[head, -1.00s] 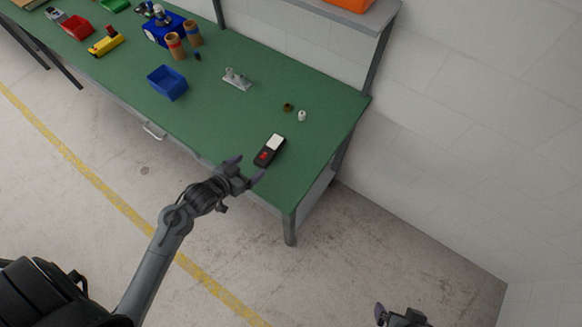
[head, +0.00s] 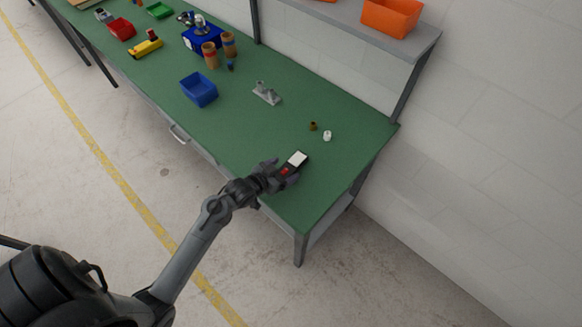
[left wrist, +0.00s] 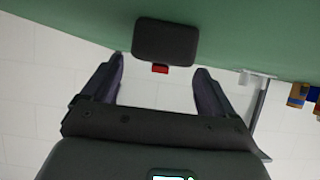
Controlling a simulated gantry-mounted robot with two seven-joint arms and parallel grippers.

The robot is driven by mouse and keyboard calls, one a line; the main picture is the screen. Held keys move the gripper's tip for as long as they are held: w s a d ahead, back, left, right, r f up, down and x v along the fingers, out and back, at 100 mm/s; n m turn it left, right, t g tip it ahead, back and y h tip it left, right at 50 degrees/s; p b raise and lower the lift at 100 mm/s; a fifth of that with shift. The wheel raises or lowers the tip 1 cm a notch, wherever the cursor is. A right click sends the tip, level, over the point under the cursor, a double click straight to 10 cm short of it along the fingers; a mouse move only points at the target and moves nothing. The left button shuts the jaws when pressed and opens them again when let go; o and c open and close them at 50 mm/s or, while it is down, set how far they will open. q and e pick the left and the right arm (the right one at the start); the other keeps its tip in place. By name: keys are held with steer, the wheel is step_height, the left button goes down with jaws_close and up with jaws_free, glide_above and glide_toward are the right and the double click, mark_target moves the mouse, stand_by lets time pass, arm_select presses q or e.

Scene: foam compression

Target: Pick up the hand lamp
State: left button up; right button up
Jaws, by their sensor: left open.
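The hand lamp (head: 297,159) is a small dark block with a white panel and a red part, lying on the green workbench near its right front corner. In the left wrist view the dark body of the lamp (left wrist: 165,41) shows end-on with its red part facing the gripper. My left gripper (head: 284,171) is open, its fingers at the near end of the lamp. In the left wrist view the two fingers of the gripper (left wrist: 160,66) are spread, with the lamp between and just beyond their tips. My right gripper is out of view.
A white cap (head: 327,135) and a small brown piece (head: 313,126) stand behind the lamp. A grey bracket (head: 267,93) and a blue bin (head: 199,89) lie farther left. The bench (head: 325,190) is clear to the lamp's right.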

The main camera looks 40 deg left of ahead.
mark_target(292, 165)
arm_select(q)
steer(key=shift+x, duration=1.6)
steer(key=shift+r, duration=0.1)
steer(key=c, duration=1.1)
steer(key=shift+c, duration=0.7)
steer(key=shift+r, duration=0.2)
